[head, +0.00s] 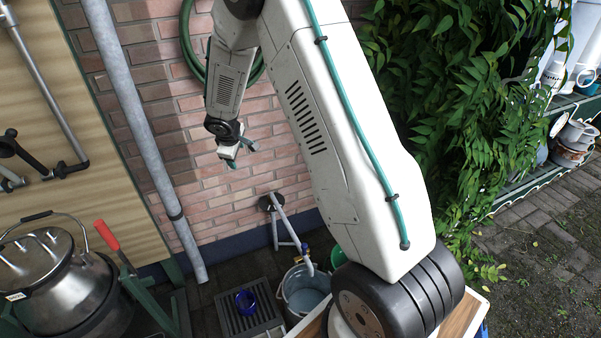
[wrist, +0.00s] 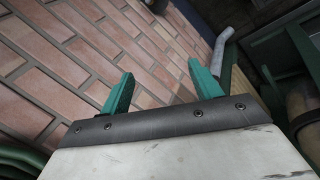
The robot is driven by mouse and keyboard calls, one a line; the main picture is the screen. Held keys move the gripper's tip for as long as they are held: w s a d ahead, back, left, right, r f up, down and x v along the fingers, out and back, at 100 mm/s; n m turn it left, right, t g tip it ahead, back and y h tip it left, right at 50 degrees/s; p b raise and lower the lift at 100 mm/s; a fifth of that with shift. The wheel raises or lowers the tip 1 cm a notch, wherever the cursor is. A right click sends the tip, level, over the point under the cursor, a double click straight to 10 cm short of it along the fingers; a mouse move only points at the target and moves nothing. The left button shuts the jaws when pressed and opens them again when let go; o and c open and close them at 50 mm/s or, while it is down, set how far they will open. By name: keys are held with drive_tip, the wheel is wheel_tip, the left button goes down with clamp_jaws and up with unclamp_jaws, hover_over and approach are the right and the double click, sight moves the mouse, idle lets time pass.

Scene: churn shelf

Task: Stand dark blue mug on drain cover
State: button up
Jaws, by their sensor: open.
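The dark blue mug (head: 246,300) stands on the dark slatted drain cover (head: 232,318) on the ground, in the lower middle of the head view. My gripper (head: 243,155) is high above it, in front of the brick wall. In the wrist view its two teal fingers (wrist: 158,88) are spread apart with nothing between them. The mug and the drain cover do not show in the wrist view.
A metal bucket (head: 303,292) stands right of the drain cover, under a tap pipe. A large steel churn (head: 60,285) is at the left. A grey downpipe (head: 143,140) runs down the wall. Leafy vines (head: 440,90) and a shelf with pots (head: 545,165) are at the right.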

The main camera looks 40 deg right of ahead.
drive_tip(key=s+a+r+m+g, duration=0.1)
drive_tip(key=s+r+m, duration=0.1)
drive_tip(key=s+r, duration=0.7)
drive_tip(key=s+a+r+m, duration=0.2)
drive_tip(key=s+r, duration=0.6)
drive_tip(key=r, duration=0.3)
drive_tip(key=s+a+r+m+y, duration=0.1)
drive_tip(key=s+a+r, duration=0.1)
drive_tip(key=s, duration=0.7)
drive_tip(key=s+a+r+m+g+y, duration=0.1)
drive_tip(key=s+a, duration=0.3)
drive_tip(key=s, duration=0.5)
drive_tip(key=s+a+r+m+g+y, duration=0.1)
drive_tip(key=s+a+r, duration=0.1)
drive_tip(key=s, duration=0.7)
drive_tip(key=shift+s+a+r, duration=0.2)
drive_tip(key=shift+a+r, duration=0.1)
drive_tip(key=shift+a, duration=0.35)
